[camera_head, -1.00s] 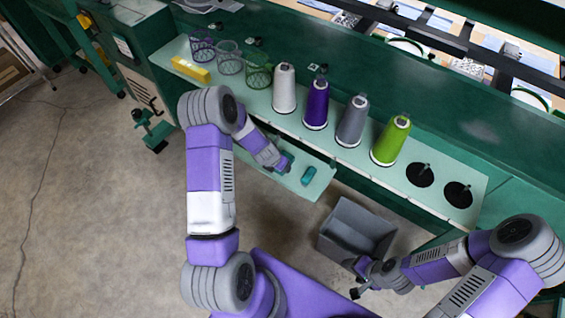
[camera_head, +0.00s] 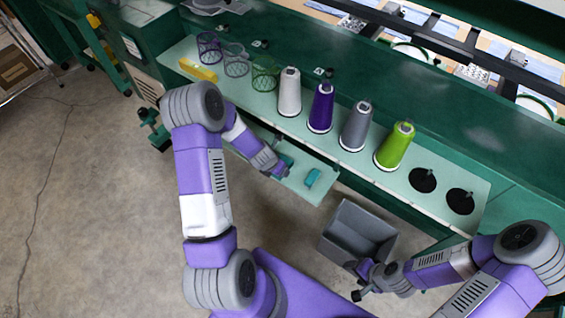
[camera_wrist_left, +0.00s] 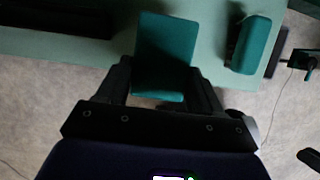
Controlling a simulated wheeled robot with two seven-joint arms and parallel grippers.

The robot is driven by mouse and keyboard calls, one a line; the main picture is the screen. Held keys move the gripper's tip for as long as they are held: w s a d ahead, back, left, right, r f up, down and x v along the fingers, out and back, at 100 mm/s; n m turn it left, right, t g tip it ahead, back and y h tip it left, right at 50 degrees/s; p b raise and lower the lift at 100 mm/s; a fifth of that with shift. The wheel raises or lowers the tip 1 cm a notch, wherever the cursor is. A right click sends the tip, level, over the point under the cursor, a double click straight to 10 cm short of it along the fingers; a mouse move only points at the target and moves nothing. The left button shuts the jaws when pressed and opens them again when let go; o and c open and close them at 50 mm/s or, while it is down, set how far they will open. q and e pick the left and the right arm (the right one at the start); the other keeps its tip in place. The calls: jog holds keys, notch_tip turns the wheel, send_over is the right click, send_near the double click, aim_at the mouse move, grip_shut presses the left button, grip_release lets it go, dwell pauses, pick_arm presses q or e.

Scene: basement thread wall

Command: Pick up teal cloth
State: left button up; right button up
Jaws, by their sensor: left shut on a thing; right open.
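A teal cloth (camera_wrist_left: 165,50), a flat folded piece, lies between the fingers of my left gripper (camera_wrist_left: 161,85) in the left wrist view. The gripper is shut on it, at the low pale green shelf (camera_head: 296,187). In the head view my left gripper (camera_head: 281,168) and arm largely hide this cloth. A second teal piece (camera_wrist_left: 252,45), thicker and rounded, lies apart to the right in the wrist view; it also shows on the shelf in the head view (camera_head: 312,178). My right gripper (camera_head: 358,294) is open and empty, low in front of the grey bin.
A grey open bin (camera_head: 347,245) stands on the floor right of the low shelf. The upper ledge holds white (camera_head: 289,93), purple (camera_head: 320,105), grey (camera_head: 355,127) and green (camera_head: 394,147) thread cones, wire cups (camera_head: 236,62) and a yellow block (camera_head: 198,70).

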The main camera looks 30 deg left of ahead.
pick_arm(q)
jog(key=s, duration=0.9)
jog(key=s+a, duration=0.1)
jog(key=s, duration=0.4)
jog(key=shift+s, duration=0.15)
jog(key=shift+c, duration=0.7)
